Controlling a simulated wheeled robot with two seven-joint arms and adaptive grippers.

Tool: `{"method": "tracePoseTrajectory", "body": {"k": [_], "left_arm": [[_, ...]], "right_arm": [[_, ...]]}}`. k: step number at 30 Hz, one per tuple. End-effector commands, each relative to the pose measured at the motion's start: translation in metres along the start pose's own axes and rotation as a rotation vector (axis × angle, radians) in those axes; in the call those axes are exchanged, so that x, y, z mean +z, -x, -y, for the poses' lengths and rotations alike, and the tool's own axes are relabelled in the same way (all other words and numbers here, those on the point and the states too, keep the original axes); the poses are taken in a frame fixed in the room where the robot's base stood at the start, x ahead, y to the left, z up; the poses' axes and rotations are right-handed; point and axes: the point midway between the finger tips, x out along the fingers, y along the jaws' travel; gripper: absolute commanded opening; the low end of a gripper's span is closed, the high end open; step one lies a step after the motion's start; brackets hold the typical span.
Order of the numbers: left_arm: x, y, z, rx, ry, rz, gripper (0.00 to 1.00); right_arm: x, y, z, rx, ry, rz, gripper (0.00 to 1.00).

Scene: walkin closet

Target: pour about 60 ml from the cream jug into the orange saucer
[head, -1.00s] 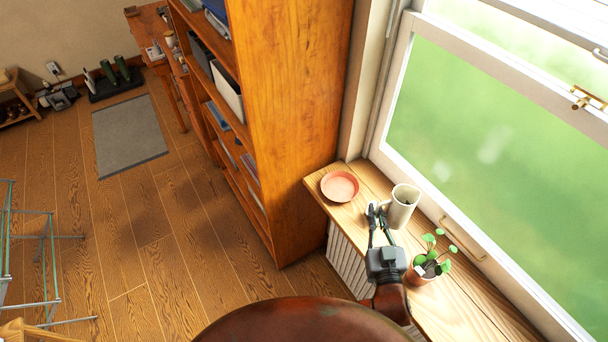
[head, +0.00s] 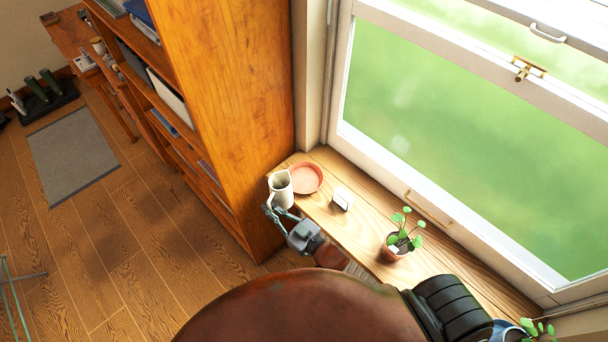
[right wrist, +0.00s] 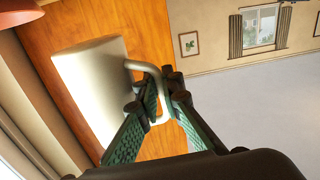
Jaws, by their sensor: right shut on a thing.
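The cream jug (head: 281,187) is off-white with a handle. In the head view it is at the left end of the window sill, just left of the orange saucer (head: 309,178), overlapping the sill's edge. My right gripper (head: 271,211) is shut on the jug's handle. In the right wrist view the pale jug body (right wrist: 88,85) fills the left, with its handle between the fingers (right wrist: 158,95). Part of the saucer (right wrist: 16,12) shows at that view's top left corner. The jug looks near upright in the head view; its contents cannot be made out. My left gripper is not in view.
A potted plant (head: 396,248) is farther right, and another plant shows at the lower right corner. A tall wooden bookcase (head: 235,90) stands close left of the sill; the window bounds the right.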

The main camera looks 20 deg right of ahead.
Motion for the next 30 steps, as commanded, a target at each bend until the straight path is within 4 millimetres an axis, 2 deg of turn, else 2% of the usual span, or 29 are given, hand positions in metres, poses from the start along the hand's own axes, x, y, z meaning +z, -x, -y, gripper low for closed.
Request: {"method": "tracePoseTrajectory", "body": {"k": [6,11,22,30], "left_arm": [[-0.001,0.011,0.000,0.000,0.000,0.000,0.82],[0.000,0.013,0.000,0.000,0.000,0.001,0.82],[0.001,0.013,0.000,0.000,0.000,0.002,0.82],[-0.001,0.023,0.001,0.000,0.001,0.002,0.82]], "right_arm": [[0.041,0.004,-0.001,-0.064,-0.005,-0.007,0.00],[0.058,0.007,-0.007,-0.070,-0.009,-0.007,0.00],[0.061,0.009,-0.009,-0.066,-0.013,-0.008,0.00],[0.053,0.009,-0.013,-0.062,-0.071,0.006,0.00]]}}
